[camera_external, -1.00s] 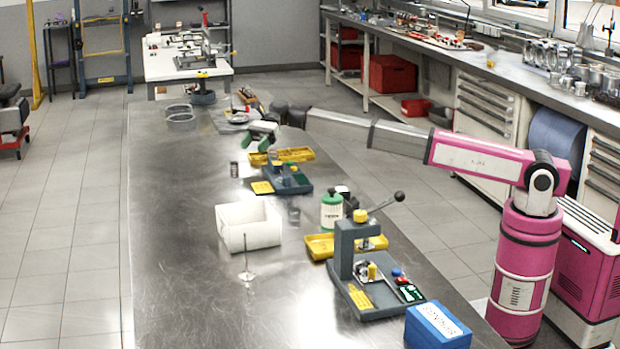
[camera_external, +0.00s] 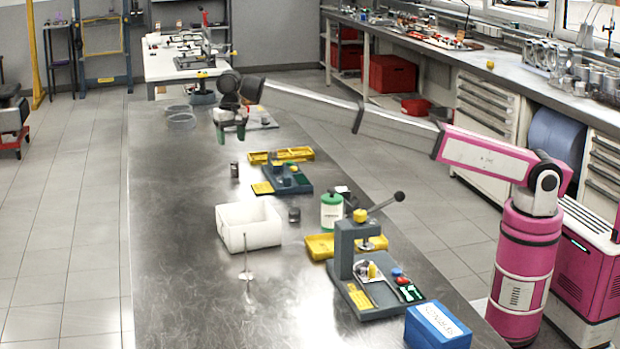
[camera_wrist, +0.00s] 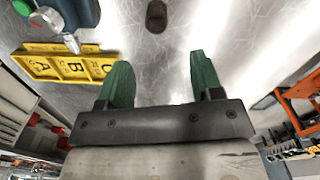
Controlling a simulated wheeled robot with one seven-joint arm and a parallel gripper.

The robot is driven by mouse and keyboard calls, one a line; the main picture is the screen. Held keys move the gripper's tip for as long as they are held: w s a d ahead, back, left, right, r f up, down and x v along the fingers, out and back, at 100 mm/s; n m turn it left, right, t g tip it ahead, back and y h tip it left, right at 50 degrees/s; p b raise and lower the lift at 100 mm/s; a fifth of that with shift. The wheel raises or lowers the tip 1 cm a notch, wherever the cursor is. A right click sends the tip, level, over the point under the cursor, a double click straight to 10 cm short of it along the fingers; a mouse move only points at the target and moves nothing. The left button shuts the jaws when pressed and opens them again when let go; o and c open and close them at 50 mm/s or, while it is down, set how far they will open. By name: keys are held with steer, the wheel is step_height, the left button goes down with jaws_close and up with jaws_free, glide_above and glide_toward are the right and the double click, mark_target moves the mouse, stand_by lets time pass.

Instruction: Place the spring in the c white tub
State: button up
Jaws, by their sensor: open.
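A small dark upright cylinder (camera_external: 234,170), which looks like the spring, stands on the steel bench; its coils are too small to make out. In the wrist view it (camera_wrist: 156,16) is at the top edge, ahead of the fingers and roughly centred between them. My gripper (camera_external: 231,134) is above the bench, behind and higher than the cylinder, with green fingers pointing down. In the wrist view its fingers (camera_wrist: 159,80) are apart with nothing between them. The white tub (camera_external: 237,236) stands nearer the camera on the bench; no letter is readable on it.
A lettered yellow tray (camera_external: 294,151) and blue-grey fixture (camera_external: 299,187) lie right of the cylinder. A second dark cylinder (camera_external: 294,215), green-white bottle (camera_external: 331,210), lever press (camera_external: 344,250) and blue box (camera_external: 437,325) stand rightward. A thin upright rod (camera_external: 246,262) stands before the tub.

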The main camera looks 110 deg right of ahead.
glide_above(235, 177)
steer(key=d, duration=0.2)
step_height(235, 177, down, 5)
steer(key=shift+f, duration=0.15)
steer(key=shift+s+a+f, duration=0.1)
steer(key=shift+a+f, duration=0.05)
steer(key=shift+f, duration=1.2)
steer(key=shift+s+a+f, duration=0.1)
steer(key=shift+a+f, duration=0.05)
steer(key=shift+f, duration=1.2)
steer(key=c, duration=1.1)
steer(key=shift+o, duration=0.2)
